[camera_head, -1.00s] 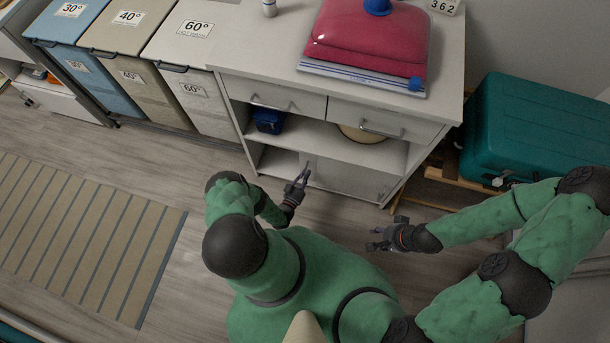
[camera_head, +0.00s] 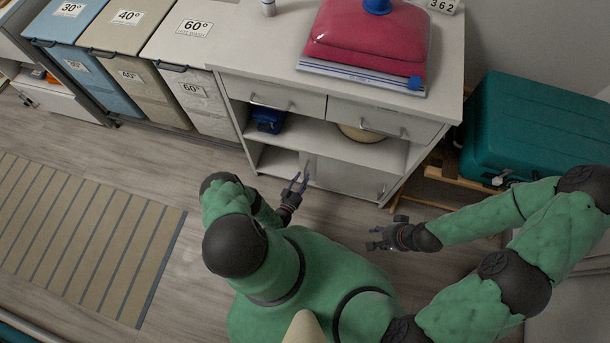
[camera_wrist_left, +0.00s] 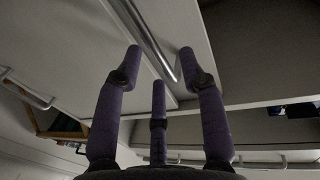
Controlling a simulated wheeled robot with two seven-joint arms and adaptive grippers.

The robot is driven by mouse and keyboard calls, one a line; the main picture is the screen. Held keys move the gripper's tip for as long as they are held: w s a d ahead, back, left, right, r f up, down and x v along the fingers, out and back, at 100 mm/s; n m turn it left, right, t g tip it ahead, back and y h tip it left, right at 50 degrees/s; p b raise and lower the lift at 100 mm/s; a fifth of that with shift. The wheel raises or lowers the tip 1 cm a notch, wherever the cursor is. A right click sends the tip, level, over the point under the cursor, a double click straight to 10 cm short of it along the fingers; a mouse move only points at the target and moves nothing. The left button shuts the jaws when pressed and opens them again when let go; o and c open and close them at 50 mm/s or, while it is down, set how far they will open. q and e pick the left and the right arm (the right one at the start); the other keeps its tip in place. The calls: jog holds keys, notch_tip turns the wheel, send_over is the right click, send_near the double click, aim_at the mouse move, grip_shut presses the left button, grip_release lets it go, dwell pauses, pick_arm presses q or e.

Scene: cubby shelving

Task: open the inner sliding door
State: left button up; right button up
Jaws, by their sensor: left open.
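The white cabinet has a pale sliding door panel (camera_head: 345,178) across the right part of its bottom compartment; the left part is open. A second, inner door cannot be told apart. My left gripper (camera_head: 299,182) is open and empty at the panel's left edge, in front of the cabinet. In the left wrist view its spread fingers (camera_wrist_left: 160,65) point at the panel (camera_wrist_left: 85,45), with a long metal bar handle (camera_wrist_left: 150,42) running between them. Contact cannot be told. My right gripper (camera_head: 374,238) is empty with fingers apart, away from the cabinet above the floor.
Two drawers with bar handles (camera_head: 270,103) sit above the open shelf, which holds a blue item (camera_head: 268,120) and a round bowl-like thing (camera_head: 360,133). Laundry bins (camera_head: 190,85) stand left, a teal case (camera_head: 535,130) right.

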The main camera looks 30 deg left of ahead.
pick_arm(q)
jog(key=s, duration=0.9)
jog(key=shift+s+d, duration=0.15)
jog(key=shift+s, duration=0.1)
